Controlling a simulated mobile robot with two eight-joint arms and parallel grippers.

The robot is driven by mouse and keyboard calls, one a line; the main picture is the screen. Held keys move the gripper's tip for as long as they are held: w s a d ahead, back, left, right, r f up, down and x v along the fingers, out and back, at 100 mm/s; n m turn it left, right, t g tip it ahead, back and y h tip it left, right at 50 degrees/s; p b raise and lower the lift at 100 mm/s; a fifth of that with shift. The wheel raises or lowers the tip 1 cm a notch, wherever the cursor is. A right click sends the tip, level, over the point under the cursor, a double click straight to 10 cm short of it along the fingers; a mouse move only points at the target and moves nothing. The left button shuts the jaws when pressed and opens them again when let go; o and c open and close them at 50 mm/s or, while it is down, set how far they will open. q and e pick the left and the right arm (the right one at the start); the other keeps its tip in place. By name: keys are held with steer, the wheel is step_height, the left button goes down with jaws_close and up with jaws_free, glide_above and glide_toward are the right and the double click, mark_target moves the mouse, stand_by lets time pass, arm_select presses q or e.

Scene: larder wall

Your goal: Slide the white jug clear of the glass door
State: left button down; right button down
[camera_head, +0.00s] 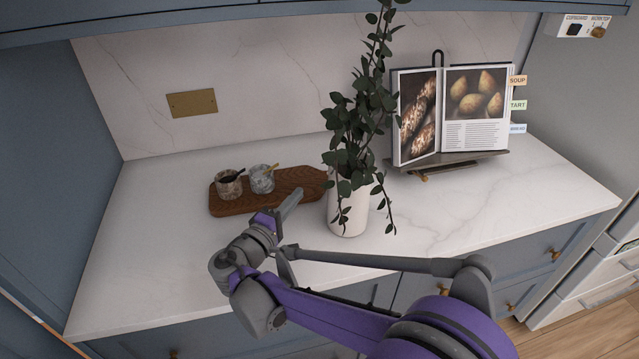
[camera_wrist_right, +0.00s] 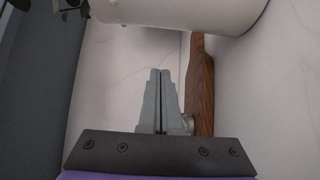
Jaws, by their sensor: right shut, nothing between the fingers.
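The white jug (camera_head: 347,217) stands upright on the pale worktop with tall leafy stems in it. Its smooth white side also fills the top of the right wrist view (camera_wrist_right: 190,12). My right gripper (camera_head: 297,194) is just left of the jug, in front of the right half of the wooden board. Its two grey fingers (camera_wrist_right: 160,72) are shut together with nothing between them. I cannot tell whether they touch the jug; a small gap seems to show in the head view. No glass door can be made out. My left gripper is out of view.
The wooden board (camera_head: 220,208) carries two small stone pots (camera_head: 229,185) with spoons. A cookbook (camera_head: 470,95) stands open on a stand (camera_head: 455,163) behind and right of the jug. The worktop (camera_head: 500,210) is clear to the jug's right. Dark cupboard edges (camera_head: 200,18) run overhead.

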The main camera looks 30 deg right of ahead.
mark_target(336, 203)
steer(key=w+d, duration=0.1)
steer(key=d, duration=0.8)
steer(key=shift+w, duration=0.15)
steer(key=shift+a, duration=0.1)
steer(key=s, duration=0.2)
steer(key=s+d+p, duration=0.1)
steer(key=s, duration=0.2)
steer(key=shift+s+d, duration=0.15)
steer(key=shift+d, duration=0.05)
